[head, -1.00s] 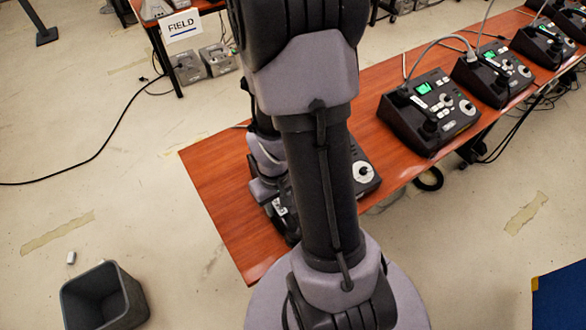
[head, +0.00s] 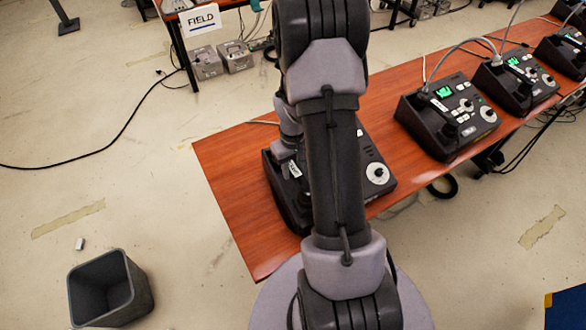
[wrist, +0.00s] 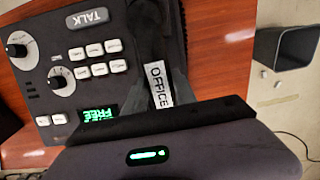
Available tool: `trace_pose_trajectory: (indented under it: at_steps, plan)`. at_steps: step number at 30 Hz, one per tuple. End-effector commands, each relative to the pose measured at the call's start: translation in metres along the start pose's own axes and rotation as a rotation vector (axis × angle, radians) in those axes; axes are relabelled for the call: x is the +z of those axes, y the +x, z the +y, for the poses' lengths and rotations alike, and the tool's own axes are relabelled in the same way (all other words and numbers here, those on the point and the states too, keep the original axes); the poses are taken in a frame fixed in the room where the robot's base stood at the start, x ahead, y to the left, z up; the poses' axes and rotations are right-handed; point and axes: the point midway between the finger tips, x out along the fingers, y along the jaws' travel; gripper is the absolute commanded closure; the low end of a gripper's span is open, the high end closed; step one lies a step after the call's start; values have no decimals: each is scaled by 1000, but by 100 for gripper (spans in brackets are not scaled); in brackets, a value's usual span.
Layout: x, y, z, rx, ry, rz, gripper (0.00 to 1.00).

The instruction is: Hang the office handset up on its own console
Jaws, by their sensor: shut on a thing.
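The office handset (wrist: 150,40) is a dark bar with a white "OFFICE" label in the wrist view. My gripper (wrist: 160,92) is shut on it, with grey fingers on either side of the label. The handset lies along the right side of a black console (wrist: 88,95) in that view; whether it is seated or just above, I cannot tell. The console has a TALK plate, white keys, dials and a green display reading "FREE". In the head view the console (head: 378,150) stands near the table's left end, partly hidden behind my arm, with my gripper (head: 288,160) over its left side.
The wooden table (head: 235,190) runs to the upper right. More consoles with lit green screens (head: 448,115) and cords stand along it. A grey bin (head: 110,285) stands on the floor at lower left. A "FIELD" sign (head: 201,20) hangs at another table behind.

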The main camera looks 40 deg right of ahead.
Motion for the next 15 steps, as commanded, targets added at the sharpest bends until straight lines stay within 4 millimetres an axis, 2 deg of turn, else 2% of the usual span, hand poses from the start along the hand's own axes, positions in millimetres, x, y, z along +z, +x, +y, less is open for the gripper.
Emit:
trace_pose_trajectory:
  at_steps: [3,4,7,15]
  plan:
    - [0,4,0,0,0,0,100]
    - [0,4,0,0,0,0,64]
    - [0,3,0,0,0,0,46]
    - [0,2,0,0,0,0,46]
